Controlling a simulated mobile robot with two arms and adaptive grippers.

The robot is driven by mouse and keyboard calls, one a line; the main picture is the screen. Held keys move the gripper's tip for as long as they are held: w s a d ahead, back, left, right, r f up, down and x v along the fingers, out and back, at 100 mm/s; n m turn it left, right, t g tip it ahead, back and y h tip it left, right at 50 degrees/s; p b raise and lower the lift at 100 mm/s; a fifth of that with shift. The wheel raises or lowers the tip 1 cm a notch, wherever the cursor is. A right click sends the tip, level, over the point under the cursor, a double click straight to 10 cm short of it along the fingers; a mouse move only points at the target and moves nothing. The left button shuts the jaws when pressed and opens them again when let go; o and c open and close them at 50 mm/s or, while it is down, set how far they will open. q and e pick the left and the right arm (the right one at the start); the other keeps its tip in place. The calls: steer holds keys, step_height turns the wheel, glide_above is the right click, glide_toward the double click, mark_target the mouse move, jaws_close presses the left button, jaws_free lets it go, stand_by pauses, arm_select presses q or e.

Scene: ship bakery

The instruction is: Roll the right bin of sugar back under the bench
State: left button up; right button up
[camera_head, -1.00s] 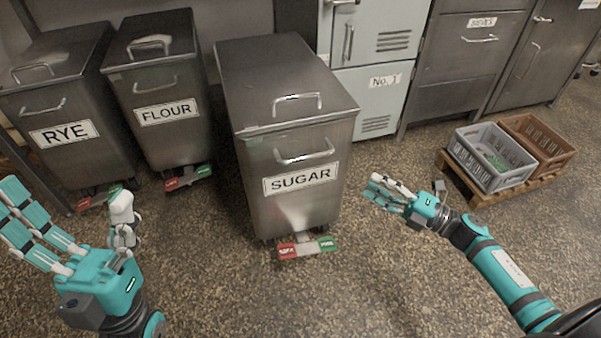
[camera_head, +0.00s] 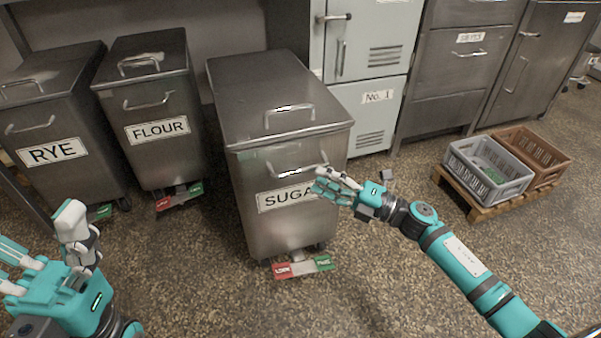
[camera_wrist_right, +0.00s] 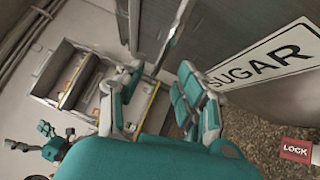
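The steel sugar bin (camera_head: 288,226) stands out on the floor, its lid closed, right of the flour bin. Its front handle (camera_head: 285,174) sits above the SUGAR label. A pedal bar at its foot has a red LOCK end (camera_head: 291,270) and a green FREE end (camera_head: 324,263). My right gripper (camera_head: 331,180) is at the right side of the bin's front, covering the label's right end. In the right wrist view its fingers (camera_wrist_right: 155,95) are spread, with a metal bar (camera_wrist_right: 176,35) beyond them. Contact cannot be told. My left gripper (camera_head: 42,240) is open and empty at lower left.
The rye bin (camera_head: 65,120) and flour bin (camera_head: 158,100) stand at the left, under the bench. Grey lockers (camera_head: 375,55) and steel cabinets (camera_head: 455,80) line the back right. Crates sit on a wooden pallet (camera_head: 478,209) at the right. The front floor is clear.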

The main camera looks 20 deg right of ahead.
mark_target(300, 170)
steer(key=shift+b+x, duration=0.55)
steer(key=shift+x, duration=2.55)
steer(key=shift+c, duration=0.4)
jaws_close()
